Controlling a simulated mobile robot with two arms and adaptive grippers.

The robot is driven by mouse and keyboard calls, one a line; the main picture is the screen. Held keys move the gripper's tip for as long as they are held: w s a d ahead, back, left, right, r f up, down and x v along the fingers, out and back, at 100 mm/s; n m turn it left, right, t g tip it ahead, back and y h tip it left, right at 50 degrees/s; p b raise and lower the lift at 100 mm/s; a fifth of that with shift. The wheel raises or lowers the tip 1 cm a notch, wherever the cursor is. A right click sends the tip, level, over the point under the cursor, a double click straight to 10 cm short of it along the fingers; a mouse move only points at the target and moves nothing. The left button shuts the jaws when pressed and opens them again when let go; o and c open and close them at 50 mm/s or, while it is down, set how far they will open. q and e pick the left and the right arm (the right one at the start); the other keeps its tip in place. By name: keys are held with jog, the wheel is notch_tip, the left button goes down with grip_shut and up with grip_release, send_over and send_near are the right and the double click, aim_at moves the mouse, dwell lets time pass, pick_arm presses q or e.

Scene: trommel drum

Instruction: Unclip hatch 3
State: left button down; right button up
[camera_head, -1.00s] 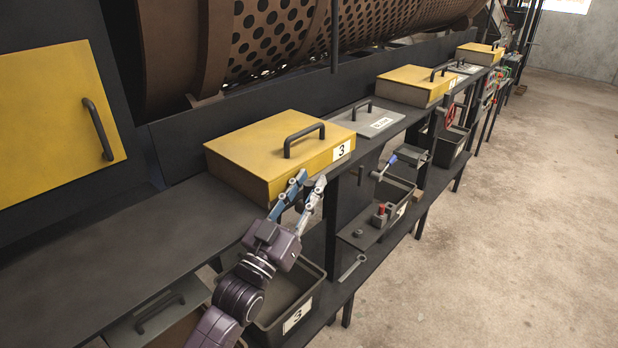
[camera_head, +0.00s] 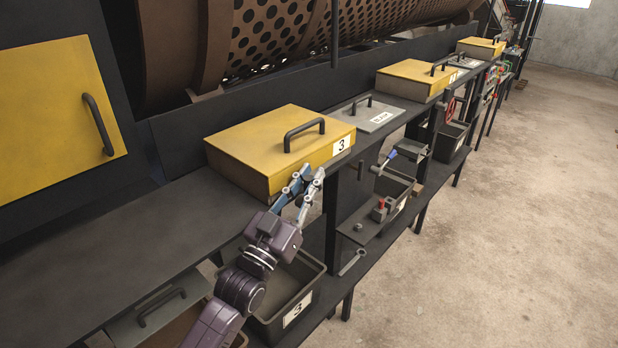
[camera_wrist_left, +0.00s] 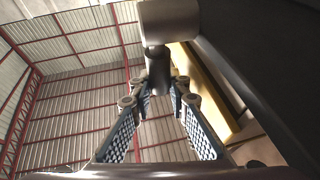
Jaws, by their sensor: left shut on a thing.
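Hatch 3 (camera_head: 270,148) is a yellow box-like cover with a black handle (camera_head: 304,133) and a white "3" label, lying shut on the dark ledge. My left gripper (camera_head: 311,174) is at its front face, just below the label. In the left wrist view, its two fingers (camera_wrist_left: 158,88) are shut on a small grey cylindrical part, which I take as the clip (camera_wrist_left: 157,62); a wider grey cylinder (camera_wrist_left: 168,20) sits beyond it. The fingers hide the clip in the head view. My right gripper is not in view.
A grey bin marked 3 (camera_head: 297,310) stands below the ledge, under my left arm. A grey lid (camera_head: 367,115) and another yellow hatch (camera_head: 415,80) lie farther along. A small shelf with a red-topped part (camera_head: 380,207) is to the right. The floor at right is clear.

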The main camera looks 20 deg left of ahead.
pick_arm(q)
jog(key=shift+w+d+r+m+g+p, duration=0.15)
jog(key=shift+w+g+p, duration=0.3)
jog(key=shift+p, duration=0.8)
jog(key=shift+w+d+r+m+g+p, duration=0.1)
jog(key=shift+w+r+m+g+p, duration=0.1)
jog(key=shift+g+p, duration=0.75)
jog(key=w+f+g, duration=0.1)
jog(key=g, duration=0.1)
jog(key=w+f+g+y+p, duration=0.1)
jog(key=g, duration=0.1)
jog(key=shift+w+d+m, duration=0.25)
jog(key=shift+d+m, duration=0.1)
jog(key=shift+d, duration=0.05)
jog(key=c, duration=2.1)
grip_release()
jog(key=v, duration=1.2)
